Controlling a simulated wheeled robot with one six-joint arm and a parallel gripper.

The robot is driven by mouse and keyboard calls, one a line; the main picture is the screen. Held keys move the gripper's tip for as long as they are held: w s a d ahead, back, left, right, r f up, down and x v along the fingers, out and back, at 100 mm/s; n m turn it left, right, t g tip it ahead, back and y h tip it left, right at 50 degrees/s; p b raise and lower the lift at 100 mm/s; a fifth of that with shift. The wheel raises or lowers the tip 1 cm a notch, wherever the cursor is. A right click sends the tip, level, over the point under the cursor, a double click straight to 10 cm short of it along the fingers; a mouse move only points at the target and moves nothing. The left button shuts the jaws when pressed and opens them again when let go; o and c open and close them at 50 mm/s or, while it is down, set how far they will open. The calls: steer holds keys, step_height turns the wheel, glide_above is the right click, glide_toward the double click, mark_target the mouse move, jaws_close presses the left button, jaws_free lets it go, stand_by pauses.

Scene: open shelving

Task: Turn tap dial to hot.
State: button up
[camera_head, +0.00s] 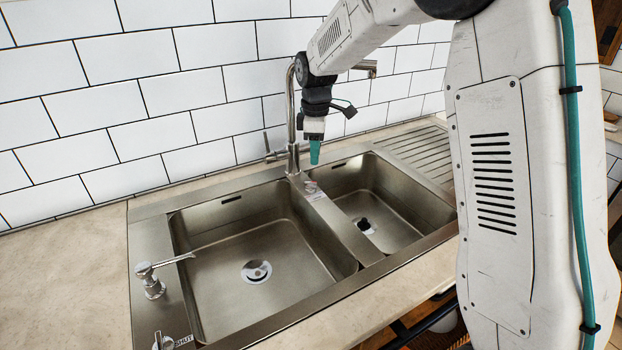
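A steel tap (292,125) stands upright behind the sink divider, with its spout end (365,68) reaching right behind my arm. A small lever handle (272,155) sticks out to the left near the tap's base. My gripper (315,155) points down with teal fingertips, just right of the tap's column in the picture. The fingertips show as one narrow piece, so I cannot tell whether they are open or shut. Nothing shows held in them. I cannot tell the gap in depth between gripper and tap. No hot or cold marking is readable on the tap.
A double steel sink (365,255) with two empty basins fills the counter. A small spouted fitting (152,280) stands at its left rim, with a knob (163,342) by a "SHUT" label below. A tiled wall (150,90) rises close behind the tap. The left counter (65,255) is clear.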

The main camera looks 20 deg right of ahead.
mark_target(311, 182)
steer(key=w+f, duration=0.2)
steer(key=f, duration=0.1)
steer(key=shift+w+a+n, duration=0.15)
steer(key=shift+n, duration=0.25)
step_height(311, 182, down, 7)
steer(key=shift+f, duration=0.15)
jaws_close()
